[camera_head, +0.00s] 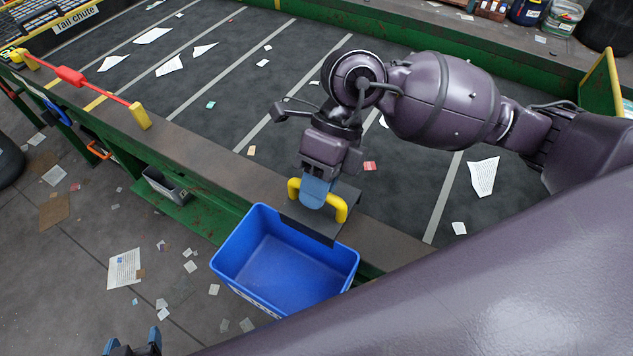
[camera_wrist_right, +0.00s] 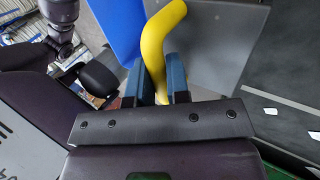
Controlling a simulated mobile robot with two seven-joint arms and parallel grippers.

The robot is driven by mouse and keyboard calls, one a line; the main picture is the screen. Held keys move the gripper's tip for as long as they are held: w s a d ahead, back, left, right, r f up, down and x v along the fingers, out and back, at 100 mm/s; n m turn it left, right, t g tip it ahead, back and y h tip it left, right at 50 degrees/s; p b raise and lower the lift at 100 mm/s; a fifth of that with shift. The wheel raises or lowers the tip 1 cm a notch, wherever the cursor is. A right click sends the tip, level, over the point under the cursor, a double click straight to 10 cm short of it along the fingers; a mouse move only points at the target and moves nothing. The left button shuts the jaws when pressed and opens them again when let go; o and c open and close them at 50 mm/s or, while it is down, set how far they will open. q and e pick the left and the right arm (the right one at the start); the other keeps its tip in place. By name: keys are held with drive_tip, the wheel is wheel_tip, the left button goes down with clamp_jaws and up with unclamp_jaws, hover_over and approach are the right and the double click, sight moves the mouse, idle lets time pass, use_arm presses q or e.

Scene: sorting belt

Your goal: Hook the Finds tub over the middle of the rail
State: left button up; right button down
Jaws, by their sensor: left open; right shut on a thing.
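The blue tub (camera_head: 285,265) is empty and shows a dark hook plate and a yellow handle (camera_head: 341,208) at its far side. White lettering low on its near wall is too cut off to read. The tub is on the near, outer side of the brown-topped rail (camera_head: 222,173), with its plate over the rail top; whether it touches or rests there I cannot tell. My right gripper (camera_head: 315,193) is shut on the yellow handle, also seen in the right wrist view (camera_wrist_right: 160,85). My left gripper (camera_head: 132,343) is open and empty at the bottom left, below the tub.
A red bar with yellow ends (camera_head: 97,88) stands on the rail at the left. A small grey bin (camera_head: 165,186) sits on a green ledge below the rail. The dark belt (camera_head: 240,90) carries scattered paper scraps. Litter lies on the floor (camera_head: 90,240).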

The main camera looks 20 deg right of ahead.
drive_tip(key=shift+f+b, duration=0.6)
drive_tip(key=shift+f, duration=0.5)
drive_tip(key=shift+f+b, duration=0.35)
drive_tip(key=shift+f, duration=0.25)
use_arm(q)
drive_tip(key=f, duration=0.2)
drive_tip(key=shift+s+f, duration=0.35)
drive_tip(key=shift+w+r, duration=0.1)
drive_tip(key=shift+w, duration=0.2)
use_arm(e)
drive_tip(key=shift+f, duration=0.1)
use_arm(q)
drive_tip(key=shift+s, duration=0.15)
use_arm(e)
drive_tip(key=c, duration=1.3)
unclamp_jaws()
drive_tip(key=shift+o, duration=1.4)
use_arm(q)
drive_tip(key=shift+s+f, duration=0.35)
drive_tip(key=shift+s, duration=0.1)
